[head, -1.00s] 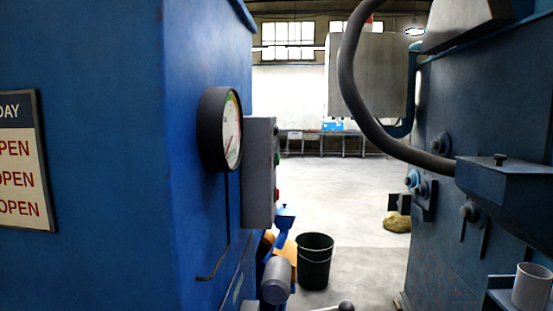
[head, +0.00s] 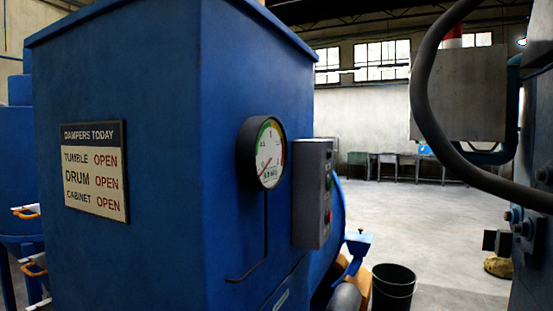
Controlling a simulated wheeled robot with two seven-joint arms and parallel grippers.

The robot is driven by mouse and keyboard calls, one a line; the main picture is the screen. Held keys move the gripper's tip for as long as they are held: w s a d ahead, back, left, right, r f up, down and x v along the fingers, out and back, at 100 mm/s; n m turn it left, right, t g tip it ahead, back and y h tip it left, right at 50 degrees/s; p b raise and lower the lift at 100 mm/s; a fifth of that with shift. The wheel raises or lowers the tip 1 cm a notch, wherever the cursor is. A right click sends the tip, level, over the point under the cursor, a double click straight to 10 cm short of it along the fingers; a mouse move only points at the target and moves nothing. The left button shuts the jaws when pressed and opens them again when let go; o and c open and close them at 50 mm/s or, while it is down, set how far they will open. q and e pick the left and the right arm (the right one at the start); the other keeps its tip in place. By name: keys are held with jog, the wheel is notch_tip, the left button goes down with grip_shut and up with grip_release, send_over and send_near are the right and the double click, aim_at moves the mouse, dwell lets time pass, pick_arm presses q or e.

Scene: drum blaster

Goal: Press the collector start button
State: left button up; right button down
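A grey control box (head: 312,194) is mounted on the right-hand face of a large blue machine (head: 140,130). Its side face carries a green button (head: 329,183) above a red button (head: 328,216), both seen at a steep angle. A round dial gauge (head: 268,153) with a black rim sits just left of the box. No label on the buttons can be read. Neither of my grippers is in view.
A sign headed "DAMPERS TODAY" (head: 95,170) lists tumble, drum and cabinet as open. A dark bucket (head: 393,287) stands on the floor right of the machine. A thick hose (head: 424,100) hangs at the right. Open floor (head: 430,225) lies between the machines.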

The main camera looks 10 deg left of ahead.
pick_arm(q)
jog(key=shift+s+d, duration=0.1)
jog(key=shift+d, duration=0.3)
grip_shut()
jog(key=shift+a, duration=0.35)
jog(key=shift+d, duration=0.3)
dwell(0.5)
